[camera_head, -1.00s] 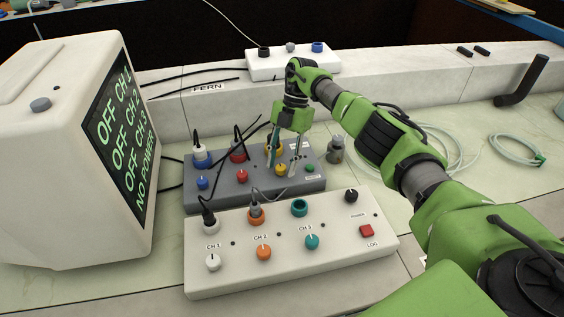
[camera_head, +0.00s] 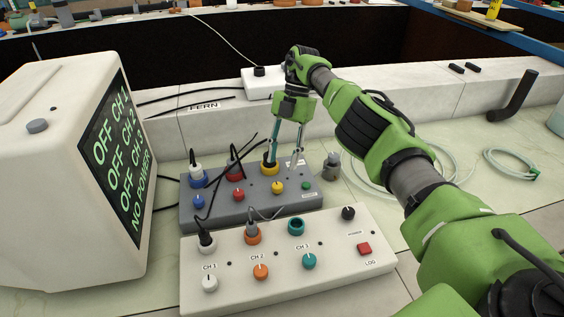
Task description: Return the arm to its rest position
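My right arm comes in from the right and reaches over the grey box (camera_head: 250,210). My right gripper (camera_head: 284,158) points down at the box's back right, by the yellow socket (camera_head: 270,168). Its two fingers are spread apart, with nothing seen between them. The left finger overlaps the yellow socket's top in the picture; I cannot tell whether they touch. My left gripper is not in view.
A white box (camera_head: 335,277) with knobs and a red button stands in front. A monitor (camera_head: 120,150) at left reads OFF for CH 1 to CH 3 and NO POWER. Cables run behind. A white socket box (camera_head: 262,86) sits on the ledge, partly hidden by my arm. Coiled tubing (camera_head: 512,164) lies right.

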